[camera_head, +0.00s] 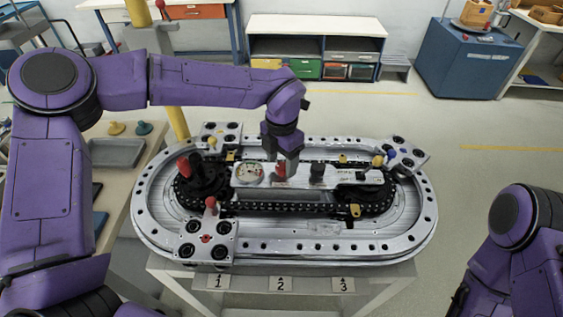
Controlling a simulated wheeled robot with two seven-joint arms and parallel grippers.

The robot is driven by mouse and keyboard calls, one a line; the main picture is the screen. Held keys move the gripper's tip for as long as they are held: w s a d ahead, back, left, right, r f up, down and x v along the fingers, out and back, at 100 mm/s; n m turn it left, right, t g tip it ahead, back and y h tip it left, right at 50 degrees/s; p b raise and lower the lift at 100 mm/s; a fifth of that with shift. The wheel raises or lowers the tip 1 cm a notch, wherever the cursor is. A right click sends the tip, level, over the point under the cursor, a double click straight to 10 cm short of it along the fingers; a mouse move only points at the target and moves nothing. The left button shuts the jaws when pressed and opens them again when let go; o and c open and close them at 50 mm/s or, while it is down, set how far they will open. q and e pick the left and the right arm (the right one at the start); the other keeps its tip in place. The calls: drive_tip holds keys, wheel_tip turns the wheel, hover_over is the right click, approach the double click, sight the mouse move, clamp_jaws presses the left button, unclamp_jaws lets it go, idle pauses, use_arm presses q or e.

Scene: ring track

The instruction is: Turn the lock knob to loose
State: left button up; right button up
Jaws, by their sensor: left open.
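The oval ring track (330,250) stands on a grey table, with a silver panel in its middle. A round dial (249,173) is at the panel's left. A small red knob (280,172) sits right of the dial, and a black knob (317,173) stands further right. No readable label shows which knob is the lock. My left gripper (283,168) points down at the red knob with open jaws; its fingers partly hide the knob, and I cannot tell whether they touch it. My right arm is at the right edge; its gripper is out of view.
A red-topped lever (184,165) rises at the track's left. Carriages with rollers (207,242) sit on the ring. Plates numbered 1, 2 and 3 (281,284) are on the table's front edge. A side bench with a grey tray (117,152) stands left.

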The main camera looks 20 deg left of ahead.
use_arm(q)
drive_tip(key=shift+d+f, duration=0.1)
drive_tip(key=shift+f, duration=1.1)
drive_tip(key=c, duration=1)
drive_tip(key=shift+c, duration=0.2)
drive_tip(key=shift+n, duration=0.3)
drive_tip(key=n+b, duration=0.2)
drive_tip(key=n, duration=0.2)
drive_tip(key=shift+f+n, duration=0.1)
drive_tip(key=shift+n, duration=0.2)
drive_tip(key=n+b, duration=0.3)
drive_tip(key=n, duration=0.1)
drive_tip(key=n+b, duration=0.4)
drive_tip(key=n, duration=0.1)
drive_tip(key=shift+n+b, duration=0.35)
drive_tip(key=shift+n, duration=0.05)
drive_tip(key=shift+n+b, duration=1.35)
drive_tip(key=shift+n, duration=0.15)
drive_tip(key=shift+r, duration=0.2)
